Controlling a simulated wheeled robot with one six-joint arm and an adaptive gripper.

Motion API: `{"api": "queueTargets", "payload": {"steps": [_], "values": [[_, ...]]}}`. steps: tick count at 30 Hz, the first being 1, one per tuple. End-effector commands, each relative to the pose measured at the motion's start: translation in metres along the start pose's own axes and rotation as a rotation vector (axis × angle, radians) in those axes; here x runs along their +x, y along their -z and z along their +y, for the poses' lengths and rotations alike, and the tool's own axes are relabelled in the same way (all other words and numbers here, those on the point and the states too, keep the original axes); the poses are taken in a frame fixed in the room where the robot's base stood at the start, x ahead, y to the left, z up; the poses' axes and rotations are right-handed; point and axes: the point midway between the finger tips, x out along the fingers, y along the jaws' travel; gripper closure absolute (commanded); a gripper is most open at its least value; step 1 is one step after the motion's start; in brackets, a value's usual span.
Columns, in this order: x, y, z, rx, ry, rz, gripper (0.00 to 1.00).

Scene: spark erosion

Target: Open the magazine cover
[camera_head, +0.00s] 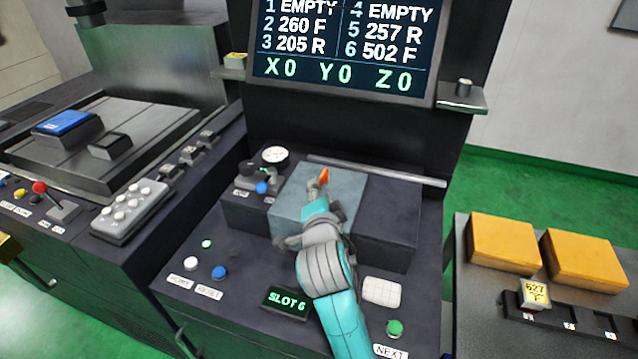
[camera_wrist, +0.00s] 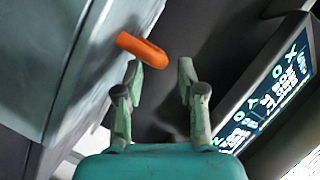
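The magazine cover (camera_head: 347,188) is a grey-blue panel on the dark machine console, and it looks shut. Its orange handle (camera_head: 323,176) stands at the tip of my gripper (camera_head: 316,190) in the head view. In the wrist view the cover (camera_wrist: 60,45) fills the left side, with the orange handle (camera_wrist: 142,49) sticking out from it. My gripper (camera_wrist: 160,72) is open and empty there, its two fingers apart. The handle lies just beyond the left fingertip, not between the fingers; whether they touch I cannot tell. My arm hides the cover's lower part.
A display (camera_head: 345,45) stands behind the console. A grey bar (camera_head: 375,170) runs behind the cover. A gauge (camera_head: 275,154) and several buttons are to the left, a "SLOT 6" readout (camera_head: 287,302) in front. A side table with orange blocks (camera_head: 503,241) is at right.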

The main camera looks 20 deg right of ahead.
Motion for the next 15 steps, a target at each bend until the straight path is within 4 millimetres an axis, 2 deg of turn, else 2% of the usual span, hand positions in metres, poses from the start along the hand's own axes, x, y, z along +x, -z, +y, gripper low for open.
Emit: {"api": "queueTargets", "payload": {"steps": [6, 15], "values": [[0.032, 0.001, -0.001, 0.000, 0.001, 0.000, 0.61], [0.045, 0.000, -0.001, 0.000, 0.002, 0.000, 0.61]]}}
